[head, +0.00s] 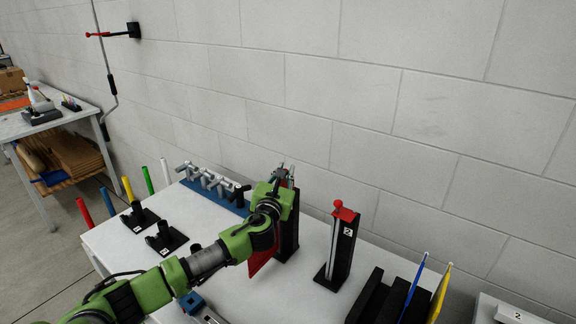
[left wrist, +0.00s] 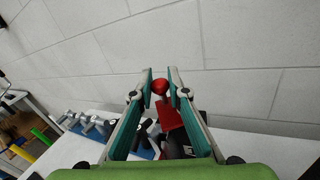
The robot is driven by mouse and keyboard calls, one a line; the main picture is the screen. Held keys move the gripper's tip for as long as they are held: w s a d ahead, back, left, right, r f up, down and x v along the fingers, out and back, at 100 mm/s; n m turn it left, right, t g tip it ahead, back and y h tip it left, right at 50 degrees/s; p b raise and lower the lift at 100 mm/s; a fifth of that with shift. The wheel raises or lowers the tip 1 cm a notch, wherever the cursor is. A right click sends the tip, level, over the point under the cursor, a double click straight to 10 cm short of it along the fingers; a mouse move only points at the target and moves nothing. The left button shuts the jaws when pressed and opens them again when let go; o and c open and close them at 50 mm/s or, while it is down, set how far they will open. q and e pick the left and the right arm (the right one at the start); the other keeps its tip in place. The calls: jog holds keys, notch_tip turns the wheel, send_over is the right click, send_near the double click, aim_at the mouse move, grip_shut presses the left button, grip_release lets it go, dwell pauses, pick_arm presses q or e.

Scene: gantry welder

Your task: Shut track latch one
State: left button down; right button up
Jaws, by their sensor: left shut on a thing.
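My left gripper (head: 285,174) is over the top of a black upright post (head: 290,230), taken to be track latch one; its number is not visible. In the left wrist view, the fingers (left wrist: 160,84) are closed around a red ball knob (left wrist: 160,88), one on each side. A red plate (left wrist: 170,116) shows just behind the knob, above a dark body. In the head view my arm and gripper hide the knob and much of the post. A red flat part (head: 262,255) shows below my wrist. My right gripper is not in view.
A similar black post (head: 341,250) marked 2, with a red top and knob, stands to the right. A blue rack of grey handles (head: 213,185) is behind left. Black holders (head: 166,238) lie at left. A black slotted block (head: 385,300) is at front right, and the block wall is behind.

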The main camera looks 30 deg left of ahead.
pick_arm(q)
jog(key=n+g+y, duration=0.1)
jog(key=y, duration=0.1)
jog(key=s+n+y+p, duration=0.1)
jog(key=y, duration=0.1)
jog(key=shift+n+g, duration=0.4)
jog(key=shift+s+a+n+g+y+p, duration=0.1)
jog(key=shift+s+n+g+y+p, duration=0.1)
jog(key=shift+n+g+y, duration=0.35)
jog(key=shift+s+a+n+g+y+p, duration=0.15)
jog(key=shift+n+g+y, duration=0.15)
jog(key=shift+y, duration=0.35)
jog(key=n+g+y, duration=0.2)
jog(key=shift+s+f+n+g+y, duration=0.15)
jog(key=shift+s+n+g+y, duration=0.1)
jog(key=shift+s+y, duration=0.1)
jog(key=shift+s+d+n+g+y+b, duration=0.1)
jog(key=shift+s+n+g+y+b, duration=0.2)
jog(key=shift+n+g+y, duration=0.4)
jog(key=shift+s+n+g+y+b, duration=0.3)
jog(key=shift+n+g, duration=0.2)
jog(key=shift+g, duration=0.4)
jog(key=c, duration=2)
grip_release()
jog(key=shift+o, duration=0.2)
jog(key=shift+w, duration=0.1)
